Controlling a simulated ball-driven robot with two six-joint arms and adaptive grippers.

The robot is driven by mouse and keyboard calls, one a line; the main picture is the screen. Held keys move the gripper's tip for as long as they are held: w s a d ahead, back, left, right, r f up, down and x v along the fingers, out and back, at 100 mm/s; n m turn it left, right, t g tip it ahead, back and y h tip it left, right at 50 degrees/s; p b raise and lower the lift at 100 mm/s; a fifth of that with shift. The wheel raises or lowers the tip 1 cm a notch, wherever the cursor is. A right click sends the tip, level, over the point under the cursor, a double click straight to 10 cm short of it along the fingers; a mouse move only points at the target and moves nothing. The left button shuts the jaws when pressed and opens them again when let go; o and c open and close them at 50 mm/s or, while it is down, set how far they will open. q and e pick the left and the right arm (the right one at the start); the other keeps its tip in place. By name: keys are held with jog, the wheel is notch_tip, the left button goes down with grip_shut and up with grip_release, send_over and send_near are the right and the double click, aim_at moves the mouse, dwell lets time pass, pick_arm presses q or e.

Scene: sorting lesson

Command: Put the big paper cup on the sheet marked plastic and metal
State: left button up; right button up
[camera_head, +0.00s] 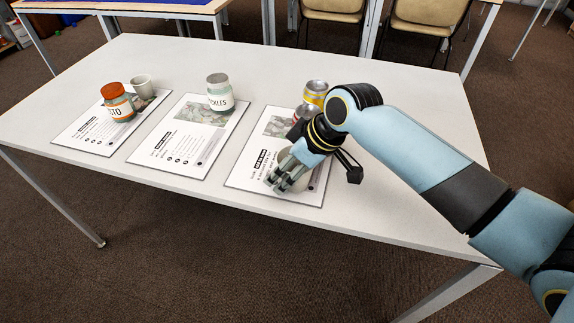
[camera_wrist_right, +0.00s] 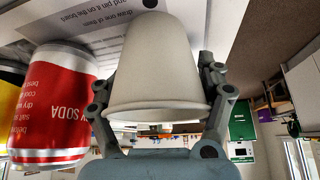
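The big paper cup is plain and off-white; it fills the middle of the right wrist view (camera_wrist_right: 160,70), where the picture is upside down. My right gripper (camera_head: 287,175) is at the front part of the right sheet (camera_head: 240,178), with its fingers against both sides of the cup, near its rim. In the head view the gripper mostly hides the cup. I cannot tell whether its base touches the sheet. The sheets' headings are too small to read. My left gripper is out of view.
A red soda can (camera_wrist_right: 52,115) stands close beside the cup; a yellow and silver can (camera_head: 315,95) stands behind my wrist. The middle sheet (camera_head: 170,160) holds a labelled jar (camera_head: 219,93). The left sheet (camera_head: 72,137) holds an orange-lidded jar (camera_head: 118,105) and a small cup (camera_head: 142,87).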

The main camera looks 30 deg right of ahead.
jog(key=shift+o, duration=1.1)
jog(key=shift+r, duration=0.15)
jog(key=p+v, duration=0.2)
jog(key=v, duration=1)
